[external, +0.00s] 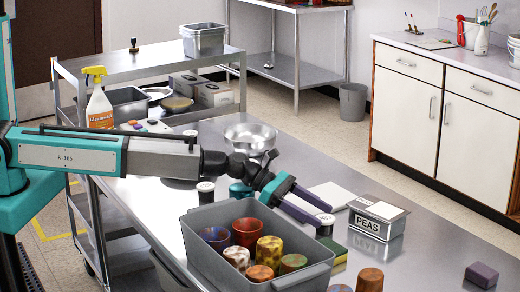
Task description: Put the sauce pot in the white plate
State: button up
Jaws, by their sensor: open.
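My gripper (322,214) is open and reaches right over the metal table, above the far right corner of a grey bin. A small white-bodied pot with a dark lid (325,230) is just below its fingertips. I cannot tell whether they touch or overlap only in this view. Similar dark-lidded pots stand left of the bin (206,194) and farther back. None is clearly marked as the sauce pot. A flat white square piece (332,194), possibly the white plate, lies behind the fingers and is partly hidden by them.
The grey bin (205,262) holds several coloured cups. A PEAS box (375,220) stands right of the gripper, with a green block (336,251) nearer. A steel bowl (250,138) and a teal item (240,190) are behind.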

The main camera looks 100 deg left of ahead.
jog(key=shift+b+v, duration=0.35)
jog(key=shift+v, duration=1.15)
notch_tip(320, 180, up, 7)
jog(key=shift+w+b, duration=0.15)
jog(key=shift+b, duration=0.25)
jog(key=shift+o, duration=0.5)
jog(key=shift+f, duration=0.1)
jog(key=shift+w+f, duration=0.25)
jog(key=shift+f+p, duration=0.45)
jog(key=shift+f, duration=3.1)
